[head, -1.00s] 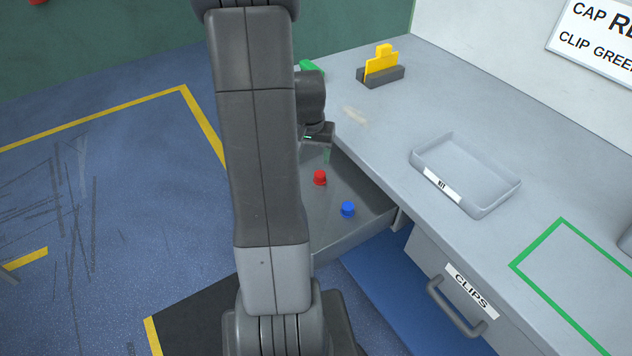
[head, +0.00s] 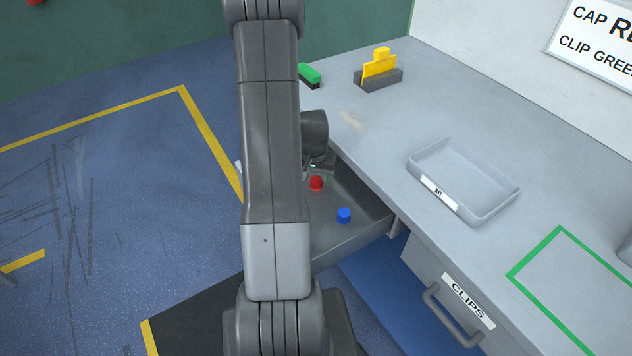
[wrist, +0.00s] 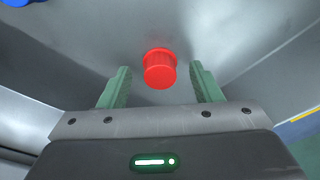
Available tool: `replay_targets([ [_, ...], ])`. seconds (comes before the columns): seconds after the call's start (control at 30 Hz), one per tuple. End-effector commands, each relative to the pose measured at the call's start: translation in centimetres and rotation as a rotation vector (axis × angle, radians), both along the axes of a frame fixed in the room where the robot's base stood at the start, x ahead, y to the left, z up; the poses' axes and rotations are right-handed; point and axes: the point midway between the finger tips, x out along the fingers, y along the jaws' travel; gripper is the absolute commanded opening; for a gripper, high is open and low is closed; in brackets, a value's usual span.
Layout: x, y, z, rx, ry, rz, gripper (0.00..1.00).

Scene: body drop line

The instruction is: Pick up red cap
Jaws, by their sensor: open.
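The red cap (head: 316,184) sits in the open grey drawer, just below my gripper (head: 318,172) in the head view. In the wrist view the red cap (wrist: 160,68) shows just beyond and between the two green fingertips of my gripper (wrist: 160,84). The fingers are apart, with a gap on each side of the cap, and hold nothing. In the head view my arm hides the left part of the drawer and most of the gripper.
A blue cap (head: 344,215) lies in the drawer (head: 358,232), nearer its front right. The worktop carries a clear tray (head: 478,207), a yellow piece in a dark holder (head: 378,77) and a green-and-black block (head: 310,75). A closed CLIPS drawer (head: 440,290) is at the right.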

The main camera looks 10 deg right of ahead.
Motion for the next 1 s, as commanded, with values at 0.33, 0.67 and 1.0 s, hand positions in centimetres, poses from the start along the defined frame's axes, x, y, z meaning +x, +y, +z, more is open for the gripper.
replay_targets([
  [0.33,0.07,-0.02,-0.34,0.0,-0.001,0.0,0.51],
  [0.67,0.06,-0.01,-0.32,0.0,-0.001,0.0,0.1],
  [1.0,0.13,-0.03,0.48,0.0,-0.003,0.0,0.1],
])
